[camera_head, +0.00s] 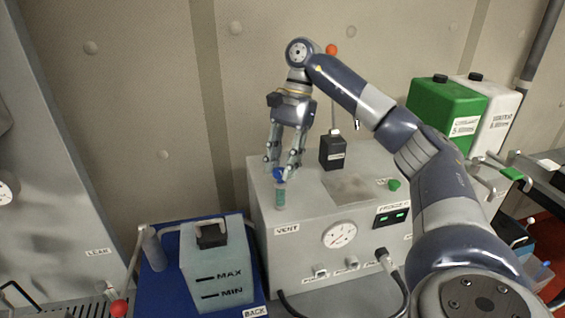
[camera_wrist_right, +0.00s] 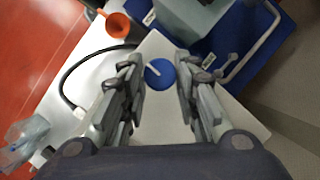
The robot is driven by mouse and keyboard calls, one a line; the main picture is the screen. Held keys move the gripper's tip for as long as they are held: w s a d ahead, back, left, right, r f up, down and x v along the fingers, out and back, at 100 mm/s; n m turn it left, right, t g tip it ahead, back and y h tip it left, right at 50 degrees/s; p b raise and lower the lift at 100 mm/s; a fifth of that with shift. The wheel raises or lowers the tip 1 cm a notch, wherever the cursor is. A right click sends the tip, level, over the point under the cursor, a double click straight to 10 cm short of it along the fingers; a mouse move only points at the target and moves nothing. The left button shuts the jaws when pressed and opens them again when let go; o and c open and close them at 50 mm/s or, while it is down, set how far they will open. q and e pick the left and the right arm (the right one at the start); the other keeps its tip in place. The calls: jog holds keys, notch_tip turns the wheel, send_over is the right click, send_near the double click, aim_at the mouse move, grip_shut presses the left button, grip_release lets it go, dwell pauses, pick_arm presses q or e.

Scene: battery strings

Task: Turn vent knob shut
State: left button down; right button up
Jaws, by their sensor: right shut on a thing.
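The vent knob (camera_head: 279,174) is a blue cap on a teal stem (camera_head: 280,194), on top of the grey machine box just above its VENT label (camera_head: 287,229). My right gripper (camera_head: 281,167) points down and is shut on the blue knob. In the right wrist view the knob (camera_wrist_right: 160,74) shows as a blue disc with a white pointer line, between the two fingers of the gripper (camera_wrist_right: 160,70). My left gripper is not in view.
The grey machine box (camera_head: 310,212) carries a gauge (camera_head: 339,235), a green button (camera_head: 394,184) and a black-based lever (camera_head: 333,152). A MAX/MIN tank (camera_head: 220,265) stands in a blue tray (camera_head: 160,297) at left. Green (camera_head: 446,108) and white (camera_head: 500,118) canisters stand behind right.

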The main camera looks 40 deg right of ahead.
jog(key=shift+r, duration=0.1)
dwell(0.3)
jog(key=o, duration=1.1)
jog(key=shift+c, duration=0.2)
jog(key=v, duration=1.2)
jog(key=shift+w+d, duration=0.1)
dwell(0.7)
